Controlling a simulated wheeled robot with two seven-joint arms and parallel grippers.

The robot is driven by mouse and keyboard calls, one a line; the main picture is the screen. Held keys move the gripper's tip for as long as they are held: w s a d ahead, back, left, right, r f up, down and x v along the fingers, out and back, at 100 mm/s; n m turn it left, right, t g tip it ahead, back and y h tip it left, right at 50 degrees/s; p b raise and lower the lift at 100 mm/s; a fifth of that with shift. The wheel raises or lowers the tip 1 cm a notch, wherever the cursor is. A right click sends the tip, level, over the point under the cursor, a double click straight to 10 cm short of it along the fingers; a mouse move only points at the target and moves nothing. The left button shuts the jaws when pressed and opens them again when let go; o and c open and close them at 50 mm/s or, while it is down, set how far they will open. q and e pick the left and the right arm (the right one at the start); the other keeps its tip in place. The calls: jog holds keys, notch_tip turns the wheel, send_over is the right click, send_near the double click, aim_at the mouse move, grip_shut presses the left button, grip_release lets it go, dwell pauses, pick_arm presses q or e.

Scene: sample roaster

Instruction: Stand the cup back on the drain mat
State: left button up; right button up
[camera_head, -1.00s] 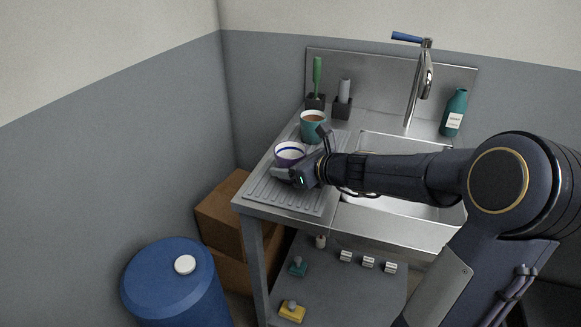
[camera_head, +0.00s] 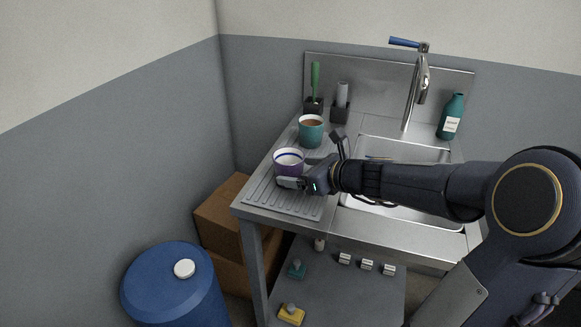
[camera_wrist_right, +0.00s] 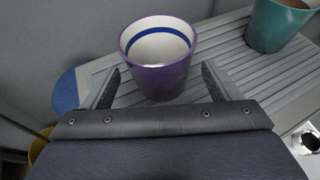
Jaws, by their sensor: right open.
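A purple cup (camera_head: 289,163) with a white inside and a blue band stands upright on the ridged grey drain mat (camera_head: 262,195) left of the sink. It also shows in the right wrist view (camera_wrist_right: 158,76), just ahead of my fingers. My right gripper (camera_head: 284,181) is at the cup's near side in the head view. In the wrist view my right gripper (camera_wrist_right: 160,88) is open, with one finger to each side of the cup and gaps between. Whether the fingers touch the cup cannot be told from the head view. My left gripper is not in view.
A teal cup (camera_head: 311,133) with brown contents stands behind the purple cup on the mat. Brush holders (camera_head: 314,106) stand at the back, a teal bottle (camera_head: 450,117) right of the tap (camera_head: 421,80). The sink basin (camera_head: 385,155) lies right of the mat.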

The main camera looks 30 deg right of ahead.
jog(key=p+v, duration=0.1)
jog(key=v, duration=0.6)
jog(key=shift+s+d+r, duration=0.1)
jog(key=shift+s+r, duration=0.1)
jog(key=shift+s, duration=0.15)
jog(key=s+a+n, duration=0.1)
jog(key=a+n, duration=0.1)
jog(key=s+a+n+g+y, duration=0.1)
jog(key=a+n, duration=0.2)
jog(key=n, duration=0.1)
jog(key=shift+s+a+r+g+y, duration=0.2)
jog(key=shift+s+a+g+y, duration=0.1)
jog(key=shift+s+a+y, duration=0.1)
jog(key=s+a+f+n+g+h, duration=0.1)
jog(key=s+a+f+n+g, duration=0.3)
jog(key=s+n, duration=0.6)
jog(key=s+a+f+n+g+h, duration=0.1)
jog(key=s+a+f+n+g, duration=0.3)
jog(key=n, duration=1.1)
notch_tip(320, 180, up, 12)
jog(key=s+a+t+p, duration=0.1)
jog(key=t+p, duration=0.1)
jog(key=p, duration=0.9)
jog(key=shift+s+p, duration=0.35)
jog(key=shift+s, duration=0.05)
jog(key=shift+a+r, duration=0.1)
